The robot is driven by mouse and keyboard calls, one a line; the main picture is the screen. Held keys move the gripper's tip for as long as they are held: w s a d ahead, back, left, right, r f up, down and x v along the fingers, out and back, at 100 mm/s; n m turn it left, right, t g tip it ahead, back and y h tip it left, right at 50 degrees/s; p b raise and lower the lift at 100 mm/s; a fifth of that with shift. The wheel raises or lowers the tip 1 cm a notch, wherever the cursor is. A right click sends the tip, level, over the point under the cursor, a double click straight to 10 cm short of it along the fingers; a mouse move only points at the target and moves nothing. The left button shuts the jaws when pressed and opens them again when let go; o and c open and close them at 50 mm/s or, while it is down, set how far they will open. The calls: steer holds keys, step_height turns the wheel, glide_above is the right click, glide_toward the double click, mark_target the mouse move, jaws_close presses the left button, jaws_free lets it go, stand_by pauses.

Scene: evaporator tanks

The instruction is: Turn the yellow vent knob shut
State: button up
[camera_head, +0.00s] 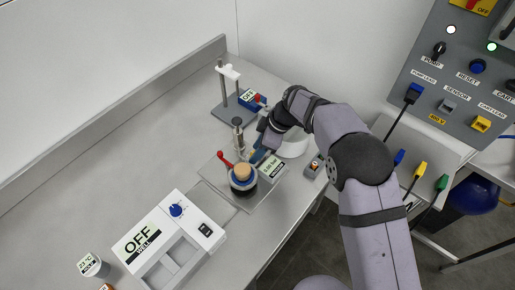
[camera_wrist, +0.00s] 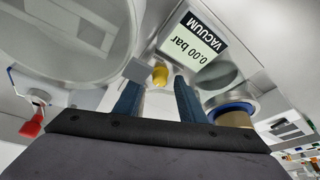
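The yellow vent knob (camera_wrist: 160,73) shows in the wrist view as a small rounded knob below the vacuum display (camera_wrist: 194,42), which reads 0.00 bar. My gripper (camera_wrist: 160,87) has its two blue fingers apart, with the knob in line with the gap between their tips. I cannot tell whether the tips reach around the knob or stop short of it. No finger visibly presses on it. In the head view my gripper (camera_head: 262,151) is beside the display (camera_head: 271,167), and the knob cannot be made out there.
A cork-topped vessel with a blue ring (camera_head: 242,178) and a red handle (camera_head: 226,159) stand close to my gripper. A white round vessel (camera_head: 296,146) is behind my wrist. A stand (camera_head: 229,95) is farther back. A white device marked WELL (camera_head: 150,238) sits at the front left.

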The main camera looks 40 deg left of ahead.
jaws_close()
